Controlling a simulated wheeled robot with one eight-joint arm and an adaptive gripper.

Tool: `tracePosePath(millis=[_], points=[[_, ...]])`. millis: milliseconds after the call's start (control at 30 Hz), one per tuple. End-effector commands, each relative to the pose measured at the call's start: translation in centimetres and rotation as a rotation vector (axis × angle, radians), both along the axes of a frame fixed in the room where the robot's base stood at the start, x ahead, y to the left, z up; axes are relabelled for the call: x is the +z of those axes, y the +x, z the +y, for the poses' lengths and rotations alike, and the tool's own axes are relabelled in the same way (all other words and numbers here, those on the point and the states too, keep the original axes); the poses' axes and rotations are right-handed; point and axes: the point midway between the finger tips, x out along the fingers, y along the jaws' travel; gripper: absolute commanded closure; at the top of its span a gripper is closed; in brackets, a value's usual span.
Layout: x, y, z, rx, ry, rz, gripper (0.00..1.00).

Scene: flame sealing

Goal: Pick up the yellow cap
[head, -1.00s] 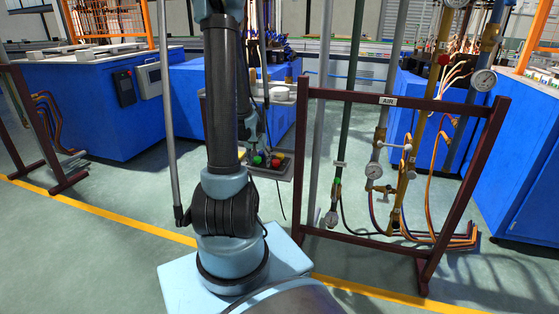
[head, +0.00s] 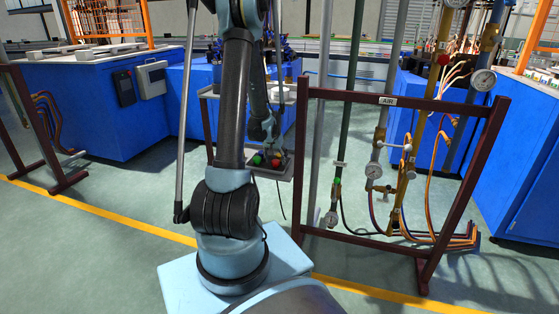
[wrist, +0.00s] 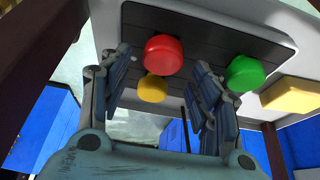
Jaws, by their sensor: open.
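The yellow cap (wrist: 153,90) shows in the wrist view on a dark slatted panel (wrist: 200,34). It lies between the two fingers of my gripper (wrist: 161,62) as seen in the picture, beyond them, and I see no contact. My gripper is open and empty. A red cap (wrist: 165,53) sits right by the yellow one, also in the gap. A green cap (wrist: 244,73) is to the right, close to the right finger. In the head view my gripper (head: 265,138) hangs just over the small shelf, and the yellow cap is not clearly visible there.
A yellow block (wrist: 292,94) is at the right of the wrist view. In the head view the grey shelf (head: 284,174) stands beside a dark red pipe frame (head: 398,97) with gauges. Blue cabinets (head: 75,105) stand behind. The green floor (head: 100,260) at front left is clear.

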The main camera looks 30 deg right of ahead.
Motion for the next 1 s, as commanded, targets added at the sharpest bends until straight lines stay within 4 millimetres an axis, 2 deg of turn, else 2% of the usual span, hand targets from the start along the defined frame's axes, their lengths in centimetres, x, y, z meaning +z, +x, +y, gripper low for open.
tracePosePath(millis=[267, 500, 633, 867, 1000], points=[[0.0, 1.0, -1.1, 0.0, 0.0, 0.0, 0.43], [0.0, 3.2, -3.9, 0.0, 0.0, 0.0, 0.43], [-0.9, 3.4, -4.0, 0.0, 0.0, 0.0, 0.43], [-1.1, 3.4, -3.9, 0.001, 0.0, 0.0, 0.43], [-1.1, 3.4, -3.9, 0.001, 0.0, 0.0, 0.7]])
